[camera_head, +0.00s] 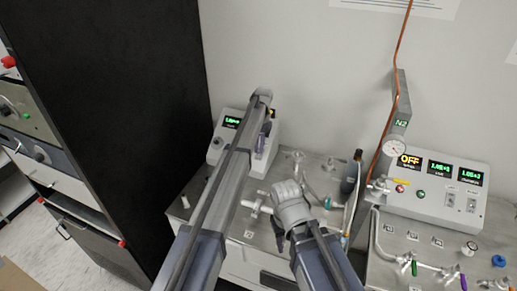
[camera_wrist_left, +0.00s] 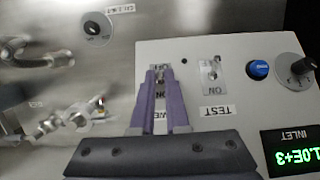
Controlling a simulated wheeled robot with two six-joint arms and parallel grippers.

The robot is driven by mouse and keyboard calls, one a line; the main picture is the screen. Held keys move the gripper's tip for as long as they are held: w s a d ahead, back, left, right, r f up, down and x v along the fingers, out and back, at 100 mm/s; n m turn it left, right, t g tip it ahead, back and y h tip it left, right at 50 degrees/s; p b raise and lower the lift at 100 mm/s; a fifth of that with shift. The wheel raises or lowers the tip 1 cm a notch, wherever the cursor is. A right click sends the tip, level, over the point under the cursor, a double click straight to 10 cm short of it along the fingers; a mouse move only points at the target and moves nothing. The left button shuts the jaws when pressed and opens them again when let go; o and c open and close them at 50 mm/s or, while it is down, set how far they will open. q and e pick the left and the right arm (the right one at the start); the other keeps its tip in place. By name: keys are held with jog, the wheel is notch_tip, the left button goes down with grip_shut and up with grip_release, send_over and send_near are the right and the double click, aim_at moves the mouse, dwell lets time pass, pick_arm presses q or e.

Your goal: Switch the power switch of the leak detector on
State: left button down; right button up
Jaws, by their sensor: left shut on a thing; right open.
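The leak detector (camera_head: 232,122) is a pale box with a green display, standing at the back left of the steel bench; its panel (camera_wrist_left: 230,125) fills the right of the left wrist view, upside down. My left gripper (camera_head: 261,142) is over the panel. In the left wrist view its purple fingers (camera_wrist_left: 159,80) are shut around the small power switch lever (camera_wrist_left: 159,77). An ON label shows between the fingers, and the label below is partly covered. The lever's exact tilt is hard to tell. My right gripper (camera_head: 279,240) is open and empty above the bench, mostly hidden by its arm.
A TEST toggle (camera_wrist_left: 213,68), blue button (camera_wrist_left: 258,69) and knob (camera_wrist_left: 296,68) sit beside the power switch. A control box (camera_head: 440,190) reading OFF stands at right. Metal fittings (camera_head: 250,207) and a dark bottle (camera_head: 350,178) are on the bench. A black cabinet (camera_head: 120,90) rises at left.

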dwell(0.3)
pick_arm(q)
jog(key=c, duration=0.9)
grip_release()
jog(key=shift+r, duration=0.15)
jog(key=p+v, duration=0.7)
jog(key=shift+w+r+p, duration=0.15)
jog(key=shift+r+p, duration=0.1)
jog(key=shift+p, duration=0.05)
